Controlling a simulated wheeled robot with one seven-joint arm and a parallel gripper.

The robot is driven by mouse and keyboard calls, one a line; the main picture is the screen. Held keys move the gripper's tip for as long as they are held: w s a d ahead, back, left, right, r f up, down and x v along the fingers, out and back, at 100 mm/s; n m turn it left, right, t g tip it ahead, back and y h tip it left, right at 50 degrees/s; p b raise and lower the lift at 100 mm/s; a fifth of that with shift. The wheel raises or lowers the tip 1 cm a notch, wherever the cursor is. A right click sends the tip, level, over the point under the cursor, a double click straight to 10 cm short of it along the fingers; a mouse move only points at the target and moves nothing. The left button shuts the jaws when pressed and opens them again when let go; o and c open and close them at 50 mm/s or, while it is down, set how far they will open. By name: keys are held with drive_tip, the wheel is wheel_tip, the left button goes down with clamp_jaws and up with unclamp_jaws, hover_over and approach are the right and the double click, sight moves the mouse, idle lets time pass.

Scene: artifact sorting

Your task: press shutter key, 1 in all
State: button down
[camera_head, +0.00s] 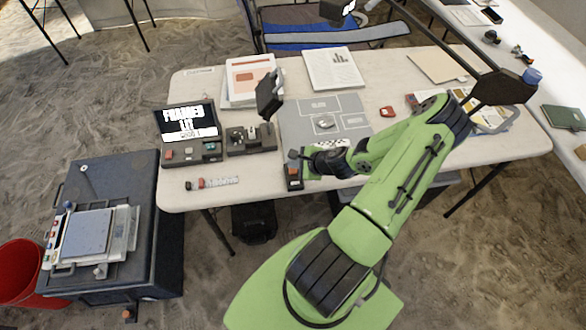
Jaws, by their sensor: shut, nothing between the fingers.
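My green arm reaches over the white table, and my gripper (294,155) is shut and empty at the table's front edge. It is just above a small dark box (294,183) with a red-orange patch on top. This may be the shutter key; no label is legible, and I cannot tell whether the fingers touch it. To the left, a dark console (190,159) has several keys, one of them red. Its screen (187,121) shows "FRAMED" and "LIT" in white, with a smaller line below. Beside it stands a dark device (250,146) with a raised black panel (269,94).
A grey mat (353,104) holds a pale rounded object (325,121). Papers (333,69) lie at the back. A small red item (387,111) is right of the mat. A blue cart (125,190) stands left of the table.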

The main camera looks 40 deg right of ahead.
sight(295, 171)
drive_tip(key=shift+f+b, duration=0.3)
drive_tip(key=shift+f, duration=0.1)
drive_tip(key=shift+f+b, duration=0.4)
drive_tip(key=shift+f, duration=0.1)
idle(0.7)
drive_tip(key=shift+r, duration=0.15)
drive_tip(key=shift+r+p, duration=0.8)
drive_tip(key=shift+p, duration=0.05)
wheel_tip(295, 171, up, 5)
drive_tip(key=p, duration=0.4)
drive_tip(key=shift+r, duration=0.1)
